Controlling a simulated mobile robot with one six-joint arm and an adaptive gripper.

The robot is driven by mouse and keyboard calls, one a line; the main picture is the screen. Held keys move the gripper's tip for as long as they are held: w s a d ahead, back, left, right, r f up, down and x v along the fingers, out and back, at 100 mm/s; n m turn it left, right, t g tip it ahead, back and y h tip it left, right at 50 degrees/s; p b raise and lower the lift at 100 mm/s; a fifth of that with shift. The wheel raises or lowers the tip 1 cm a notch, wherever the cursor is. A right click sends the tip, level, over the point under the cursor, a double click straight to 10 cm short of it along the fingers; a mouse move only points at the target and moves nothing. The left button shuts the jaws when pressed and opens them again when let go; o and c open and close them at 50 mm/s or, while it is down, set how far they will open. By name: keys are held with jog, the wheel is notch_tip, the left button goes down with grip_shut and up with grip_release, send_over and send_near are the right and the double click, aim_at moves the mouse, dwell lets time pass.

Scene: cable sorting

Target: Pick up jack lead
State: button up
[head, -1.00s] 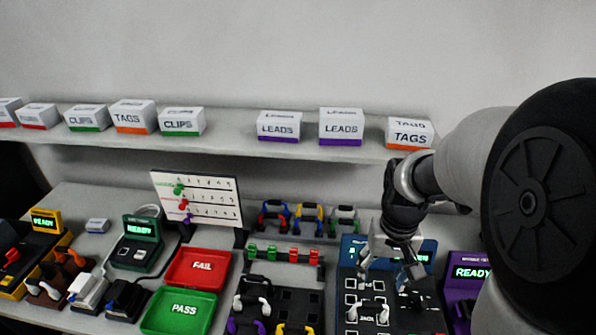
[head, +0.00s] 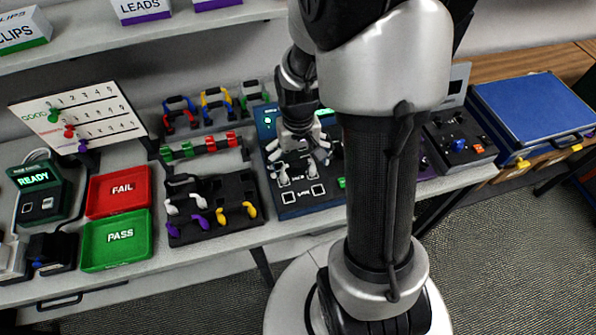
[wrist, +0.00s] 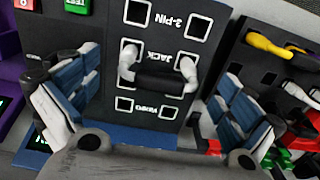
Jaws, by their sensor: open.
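The jack lead (wrist: 163,80) shows in the wrist view as a dark cable arc with two white plug ends, seated in the JACK row of the black test panel (wrist: 185,108). In the head view one of its white ends (head: 284,178) shows below my gripper (head: 303,148), and the rest is partly hidden by it. In the wrist view my open gripper (wrist: 157,98) has one blue-padded finger to the left of the lead and one to the right. Nothing is held between the fingers. I cannot tell how far above the lead the fingertips are.
A black tray (head: 240,190) with white, purple and yellow-ended leads lies left of the panel. Red FAIL (head: 122,188) and green PASS (head: 115,240) trays are further left. A blue case (head: 530,105) lies far right.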

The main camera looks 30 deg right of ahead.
aim_at(298, 178)
notch_tip(298, 178, down, 5)
jog(key=shift+w+r+b, duration=0.1)
jog(key=shift+r+b, duration=0.05)
jog(key=shift+b, duration=0.7)
jog(key=shift+r, duration=0.1)
jog(key=shift+c, duration=0.6)
jog(key=c, duration=1)
jog(key=shift+c, duration=0.2)
notch_tip(298, 178, up, 23)
jog(key=p, duration=0.9)
